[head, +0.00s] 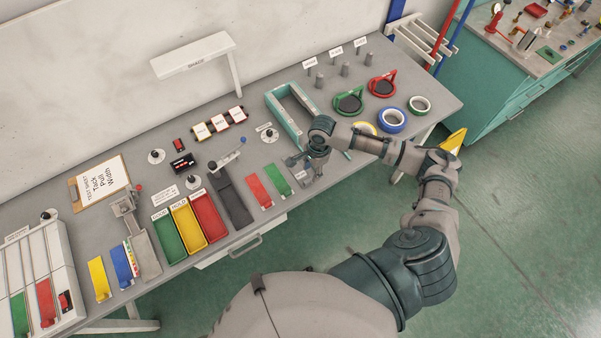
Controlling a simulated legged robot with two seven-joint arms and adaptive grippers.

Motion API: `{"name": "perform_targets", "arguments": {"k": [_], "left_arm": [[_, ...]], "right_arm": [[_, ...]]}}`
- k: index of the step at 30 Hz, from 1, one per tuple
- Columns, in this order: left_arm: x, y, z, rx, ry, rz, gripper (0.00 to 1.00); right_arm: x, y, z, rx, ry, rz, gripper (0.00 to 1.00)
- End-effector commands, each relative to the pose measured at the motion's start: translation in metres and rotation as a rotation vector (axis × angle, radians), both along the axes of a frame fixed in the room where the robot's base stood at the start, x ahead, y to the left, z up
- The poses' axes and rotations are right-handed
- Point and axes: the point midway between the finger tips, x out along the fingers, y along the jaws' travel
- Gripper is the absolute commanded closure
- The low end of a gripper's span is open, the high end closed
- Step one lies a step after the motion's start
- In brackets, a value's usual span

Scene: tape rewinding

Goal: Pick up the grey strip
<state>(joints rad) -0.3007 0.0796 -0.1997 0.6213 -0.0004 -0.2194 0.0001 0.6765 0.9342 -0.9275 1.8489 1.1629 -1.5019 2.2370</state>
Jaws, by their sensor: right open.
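My right gripper (307,168) is over the front part of the workbench, pointing down and open. A grey strip (302,178) seems to lie below it, to the right of the green strip (278,179); the gripper and wrist hide much of it. A red strip (259,191) lies to the left of the green one. I see nothing held in the right gripper. Whether the fingertips touch the strip or the bench is too small to tell. My left gripper is not in view.
A teal open frame (275,110) stands behind the right gripper. Green, yellow and red trays (208,218) and a dark grey channel (232,195) lie to the left. Tape rolls (392,120) are to the right. The bench's front edge is close to the gripper.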

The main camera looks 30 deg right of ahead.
Motion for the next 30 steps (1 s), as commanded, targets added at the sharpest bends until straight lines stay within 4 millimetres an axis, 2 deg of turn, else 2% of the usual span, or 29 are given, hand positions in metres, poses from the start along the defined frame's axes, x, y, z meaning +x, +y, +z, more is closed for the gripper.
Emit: {"name": "perform_targets", "arguments": {"k": [5,15,23,28,29,30], "left_arm": [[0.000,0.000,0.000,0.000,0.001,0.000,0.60],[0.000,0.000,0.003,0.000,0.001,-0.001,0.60],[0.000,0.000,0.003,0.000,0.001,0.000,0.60],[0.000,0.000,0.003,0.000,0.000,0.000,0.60],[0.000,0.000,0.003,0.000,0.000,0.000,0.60],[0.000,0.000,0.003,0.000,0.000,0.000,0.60]], "right_arm": [[0.000,0.004,-0.012,0.000,0.000,0.002,0.54],[0.001,0.012,-0.058,0.000,-0.001,0.003,0.54],[0.001,0.012,-0.061,0.000,-0.001,0.003,0.54],[0.001,0.012,-0.061,0.000,-0.001,0.003,0.94],[0.001,0.012,-0.061,0.000,-0.001,0.003,1.00],[0.001,0.013,-0.061,0.000,-0.001,0.003,1.00]]}}
